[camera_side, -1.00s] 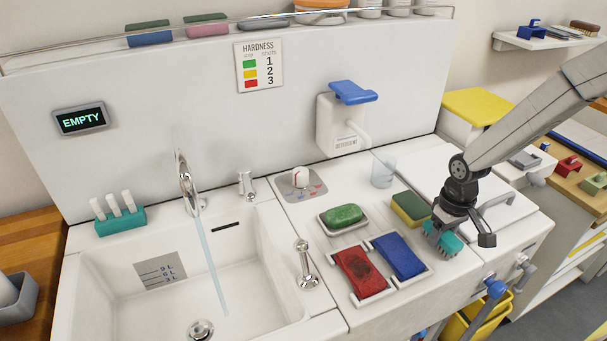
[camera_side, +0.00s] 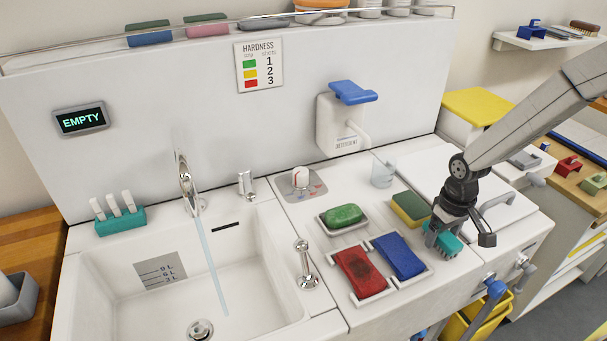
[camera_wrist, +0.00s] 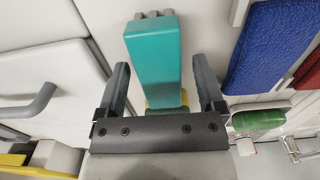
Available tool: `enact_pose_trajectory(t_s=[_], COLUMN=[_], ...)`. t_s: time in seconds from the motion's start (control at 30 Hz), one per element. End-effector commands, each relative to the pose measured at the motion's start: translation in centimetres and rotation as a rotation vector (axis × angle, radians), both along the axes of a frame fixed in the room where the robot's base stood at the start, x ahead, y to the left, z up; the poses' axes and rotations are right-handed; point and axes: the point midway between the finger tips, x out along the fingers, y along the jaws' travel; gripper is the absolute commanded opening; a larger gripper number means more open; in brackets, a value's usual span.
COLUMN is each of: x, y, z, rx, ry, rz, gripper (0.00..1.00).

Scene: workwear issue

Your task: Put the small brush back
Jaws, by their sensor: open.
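The small brush (camera_side: 449,243) has a teal block back and grey bristle tufts. It is at the front right of the white counter, beside the sponge. My gripper (camera_side: 440,232) is down at the brush, partly covering it in the side view. In the wrist view, the teal brush (camera_wrist: 152,50) lies between the two dark fingers of my open gripper (camera_wrist: 160,70). A gap shows on each side of it, wider on the right. Whether the bristles rest on the counter is hard to tell.
A yellow-green sponge (camera_side: 410,208) is close on the left. The blue pad (camera_side: 398,256), red pad (camera_side: 360,272) and green soap (camera_side: 342,215) lie further left. A lid with a grey handle (camera_side: 497,199) is at the right. The sink (camera_side: 250,265) has running water.

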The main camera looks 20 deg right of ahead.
Motion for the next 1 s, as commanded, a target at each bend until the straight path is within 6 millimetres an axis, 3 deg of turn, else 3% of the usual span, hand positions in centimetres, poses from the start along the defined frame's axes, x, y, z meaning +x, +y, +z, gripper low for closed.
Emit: enact_pose_trajectory(t_s=[0.27,0.8,1.0], x=[0.1,0.1,0.0], y=[0.0,0.0,0.0], z=[2.3,9.8,11.5], rx=[0.0,0.0,0.0], ry=[-0.003,-0.004,-0.001], rz=[0.0,0.0,0.0], gripper=[0.88,0.88,0.88])
